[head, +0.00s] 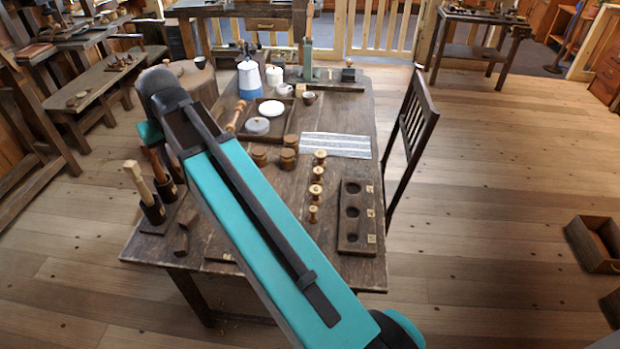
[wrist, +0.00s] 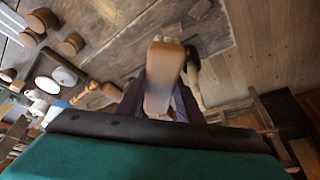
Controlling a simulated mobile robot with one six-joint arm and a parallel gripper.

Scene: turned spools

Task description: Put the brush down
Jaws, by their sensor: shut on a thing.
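My gripper (wrist: 160,104) shows in the wrist view with its dark fingers on both sides of a light-brown wooden handle, which I take to be the brush (wrist: 163,72). In the head view a pale-handled tool (head: 135,176) stands in a dark holder at the table's left edge. My arm largely hides the gripper there, and I cannot tell the brush's contact below.
The wooden table (head: 330,260) carries a row of several turned spools (head: 316,190), a dark rack with holes (head: 343,238), a striped cloth (head: 336,145), a tray (head: 268,106) and a blue-and-white pot (head: 249,78). A chair (head: 414,115) stands at right. The table's front is partly bare.

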